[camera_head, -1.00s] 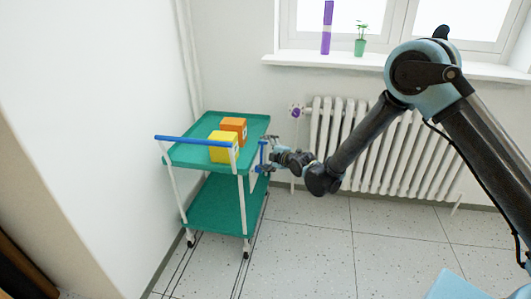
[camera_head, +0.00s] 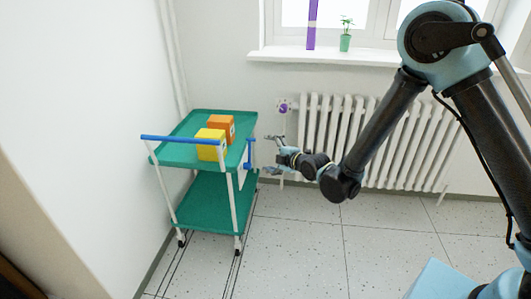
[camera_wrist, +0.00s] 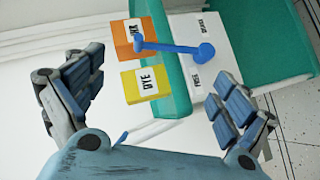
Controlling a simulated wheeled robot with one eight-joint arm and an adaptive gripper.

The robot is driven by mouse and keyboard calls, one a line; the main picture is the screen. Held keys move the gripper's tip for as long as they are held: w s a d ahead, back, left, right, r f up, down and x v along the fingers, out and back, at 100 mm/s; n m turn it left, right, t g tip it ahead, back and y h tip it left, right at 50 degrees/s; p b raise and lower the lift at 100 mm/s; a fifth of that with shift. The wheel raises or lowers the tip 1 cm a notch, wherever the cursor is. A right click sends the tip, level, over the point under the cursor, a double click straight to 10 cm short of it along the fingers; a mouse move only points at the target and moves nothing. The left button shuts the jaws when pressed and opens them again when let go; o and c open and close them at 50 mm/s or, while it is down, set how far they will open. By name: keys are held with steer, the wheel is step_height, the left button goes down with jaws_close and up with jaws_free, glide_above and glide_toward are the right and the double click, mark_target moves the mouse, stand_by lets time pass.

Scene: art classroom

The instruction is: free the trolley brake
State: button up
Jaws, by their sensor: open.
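The green trolley (camera_head: 205,200) stands by the left wall. Its blue brake lever (camera_head: 248,153) points upward at the side of the top tray. In the wrist view the lever (camera_wrist: 175,48) runs from a round pivot on a white plate (camera_wrist: 226,66) to a short crossbar at its free end. The plate bears two small labels, too blurred to read surely. My gripper (camera_head: 270,153) is open and empty, to the right of the lever and apart from it. In the wrist view its two fingers stand wide apart, with the lever beyond them.
A yellow box (camera_head: 209,146) and an orange box (camera_head: 220,129) stand on the top tray. A blue push handle (camera_head: 182,140) runs along its near edge. A white radiator (camera_head: 350,140) is behind my arm. The tiled floor (camera_head: 295,235) in front is clear.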

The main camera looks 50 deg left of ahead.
steer(key=shift+d+r, duration=0.1)
steer(key=shift+d, duration=0.2)
